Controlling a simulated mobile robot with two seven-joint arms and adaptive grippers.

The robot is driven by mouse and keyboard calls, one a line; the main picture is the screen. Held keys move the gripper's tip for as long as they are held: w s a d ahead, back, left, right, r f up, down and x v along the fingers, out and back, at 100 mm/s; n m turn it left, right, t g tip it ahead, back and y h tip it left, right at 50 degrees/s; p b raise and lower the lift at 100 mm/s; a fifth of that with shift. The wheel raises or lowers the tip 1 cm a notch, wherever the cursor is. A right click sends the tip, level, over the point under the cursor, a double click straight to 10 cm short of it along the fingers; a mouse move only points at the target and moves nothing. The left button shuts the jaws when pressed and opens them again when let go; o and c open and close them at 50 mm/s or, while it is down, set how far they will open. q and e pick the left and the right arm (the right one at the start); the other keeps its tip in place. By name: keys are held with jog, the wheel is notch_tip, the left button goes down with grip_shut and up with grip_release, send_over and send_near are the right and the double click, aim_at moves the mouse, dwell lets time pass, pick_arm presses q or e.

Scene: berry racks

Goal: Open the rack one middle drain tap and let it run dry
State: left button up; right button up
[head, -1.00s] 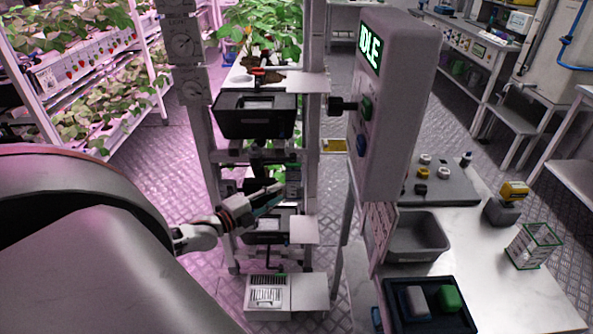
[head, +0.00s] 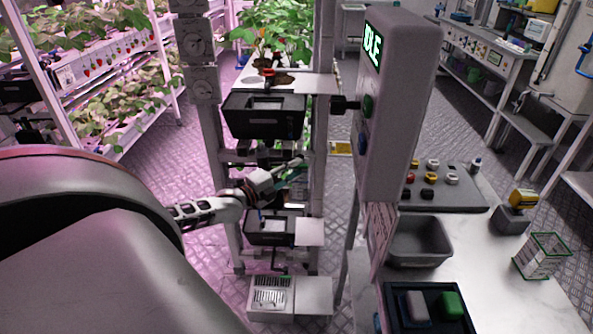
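A tall rack (head: 213,145) stands in the middle of the head view. A black tray (head: 264,118) sits at its upper level and another dark tray (head: 262,240) low down. My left gripper (head: 292,172) reaches in from the left at the rack's middle level, between these trays. Its fingers are small and overlap dark rack parts, so I cannot tell whether they are open, shut or touching anything. The middle drain tap is not clearly visible; the gripper and wrist cover part of that level. My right gripper is not in view.
A grey panel box (head: 398,110) reading IDLE stands close to the right of the rack. A bench (head: 490,285) at right holds a grey bin (head: 448,250), a dark tray (head: 392,318) and a wire basket (head: 541,257). Planted racks (head: 150,70) stand at left.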

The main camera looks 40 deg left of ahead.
pick_arm(q)
jog(key=shift+w, duration=0.45)
grip_shut()
